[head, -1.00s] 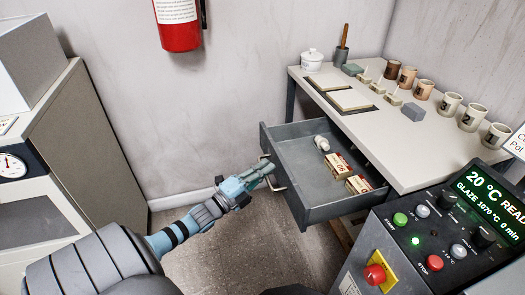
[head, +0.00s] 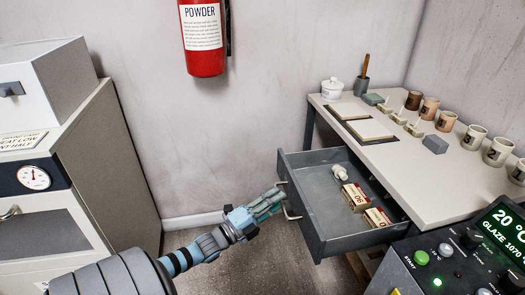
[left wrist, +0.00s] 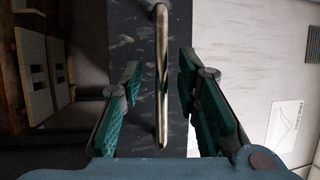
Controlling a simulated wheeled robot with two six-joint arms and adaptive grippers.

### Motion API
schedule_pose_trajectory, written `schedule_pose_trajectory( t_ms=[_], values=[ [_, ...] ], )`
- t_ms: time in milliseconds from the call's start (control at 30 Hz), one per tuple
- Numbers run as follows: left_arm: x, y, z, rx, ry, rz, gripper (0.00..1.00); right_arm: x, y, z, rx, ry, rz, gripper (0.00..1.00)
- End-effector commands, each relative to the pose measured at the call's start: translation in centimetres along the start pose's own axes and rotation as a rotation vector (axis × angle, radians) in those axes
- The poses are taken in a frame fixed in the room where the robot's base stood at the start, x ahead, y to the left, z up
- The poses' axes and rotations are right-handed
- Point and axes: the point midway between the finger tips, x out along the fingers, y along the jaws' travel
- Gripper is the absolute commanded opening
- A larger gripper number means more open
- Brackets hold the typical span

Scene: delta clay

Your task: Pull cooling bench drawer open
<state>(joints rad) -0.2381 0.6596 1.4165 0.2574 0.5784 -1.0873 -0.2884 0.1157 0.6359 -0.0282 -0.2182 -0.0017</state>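The grey cooling bench drawer (head: 325,210) stands pulled out from under the pale-topped bench (head: 425,180). It holds a small white item and two small boxes. Its metal bar handle (head: 289,205) is on the drawer front, and it also shows in the left wrist view (left wrist: 161,80). My left gripper (head: 275,198) is at the drawer front by the handle. In the left wrist view its green-padded fingers (left wrist: 160,95) are apart, one on each side of the handle, with visible gaps. My right gripper is not in view.
Mugs (head: 472,137), a lidded white pot (head: 332,88) and small blocks stand on the bench top. A control panel (head: 460,255) is at the lower right. A beige cabinet (head: 110,150) is at the left. Floor (head: 205,270) shows between cabinet and drawer.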

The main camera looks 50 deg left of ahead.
Motion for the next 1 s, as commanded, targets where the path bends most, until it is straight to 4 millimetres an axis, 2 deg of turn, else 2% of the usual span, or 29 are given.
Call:
schedule_pose_trajectory(
  t_ms=[200, 300, 400, 1000],
  values=[
    [-6.1, 0.2, 0.0, -0.002, 0.001, 0.007, 0.3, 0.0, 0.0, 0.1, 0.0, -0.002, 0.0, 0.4],
    [-8.2, 0.1, 0.0, -0.001, 0.0, 0.006, 0.3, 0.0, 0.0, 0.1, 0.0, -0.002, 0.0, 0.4],
    [-9.5, 0.1, 0.0, 0.0, 0.0, 0.003, 0.3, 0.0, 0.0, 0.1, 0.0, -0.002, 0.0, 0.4],
    [-9.8, 0.0, 0.0, -0.003, -0.001, 0.001, 0.3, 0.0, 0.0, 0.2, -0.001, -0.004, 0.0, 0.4]
  ],
)
